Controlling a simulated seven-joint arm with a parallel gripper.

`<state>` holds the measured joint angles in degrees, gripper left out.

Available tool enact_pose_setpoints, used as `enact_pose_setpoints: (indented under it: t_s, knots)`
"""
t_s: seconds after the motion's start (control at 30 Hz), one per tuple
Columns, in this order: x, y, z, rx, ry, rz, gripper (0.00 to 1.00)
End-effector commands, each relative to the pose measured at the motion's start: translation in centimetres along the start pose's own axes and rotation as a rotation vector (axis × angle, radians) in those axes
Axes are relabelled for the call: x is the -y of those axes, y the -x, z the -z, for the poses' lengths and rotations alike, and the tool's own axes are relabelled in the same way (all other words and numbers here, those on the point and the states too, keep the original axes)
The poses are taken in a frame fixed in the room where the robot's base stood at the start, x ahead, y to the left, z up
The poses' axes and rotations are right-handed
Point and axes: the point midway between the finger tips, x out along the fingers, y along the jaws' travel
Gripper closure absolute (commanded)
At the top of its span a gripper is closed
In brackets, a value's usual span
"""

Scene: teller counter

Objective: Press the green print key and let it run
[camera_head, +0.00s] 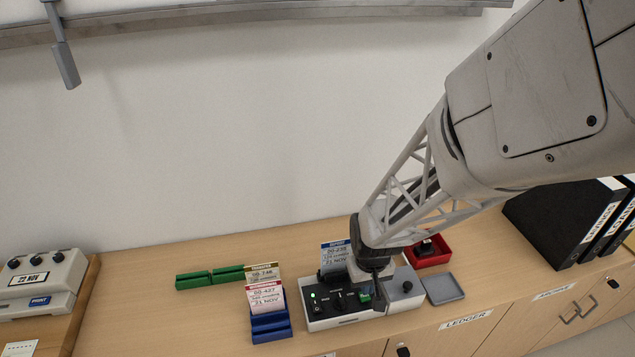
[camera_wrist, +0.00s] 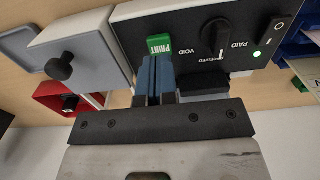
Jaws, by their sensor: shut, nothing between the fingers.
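The green print key (camera_wrist: 158,45) sits on the black panel of a stamping machine (camera_wrist: 187,17), and its PRINT label is readable in the wrist view. In the head view the key (camera_head: 365,297) is partly beside my gripper (camera_head: 377,288). My gripper's blue fingers (camera_wrist: 156,62) are shut and empty, with their tips at the key's near edge in the wrist view; I cannot tell whether they touch it. A selector knob (camera_wrist: 214,40) stands among the words PAID, RECEIVED and VOID. A small green lamp (camera_wrist: 257,54) is lit beside a rocker switch (camera_wrist: 278,28).
A blue-headed slip (camera_head: 336,257) stands behind the panel. A blue holder (camera_head: 270,327) with slips is left of the machine, green holders (camera_head: 194,280) farther left. A grey knobbed block (camera_wrist: 75,38), red tray (camera_head: 442,258) and grey tray (camera_head: 443,289) are to the right.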

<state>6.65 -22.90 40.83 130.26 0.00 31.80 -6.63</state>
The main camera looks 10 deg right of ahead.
Motion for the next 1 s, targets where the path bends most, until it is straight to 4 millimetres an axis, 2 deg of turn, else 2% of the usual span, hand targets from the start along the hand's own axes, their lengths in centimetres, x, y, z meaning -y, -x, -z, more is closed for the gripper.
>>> enact_pose_setpoints:
  t_s: [1.0]
  knots:
    - [0.0,-0.57,0.0,0.001,0.0,0.0,1.0]
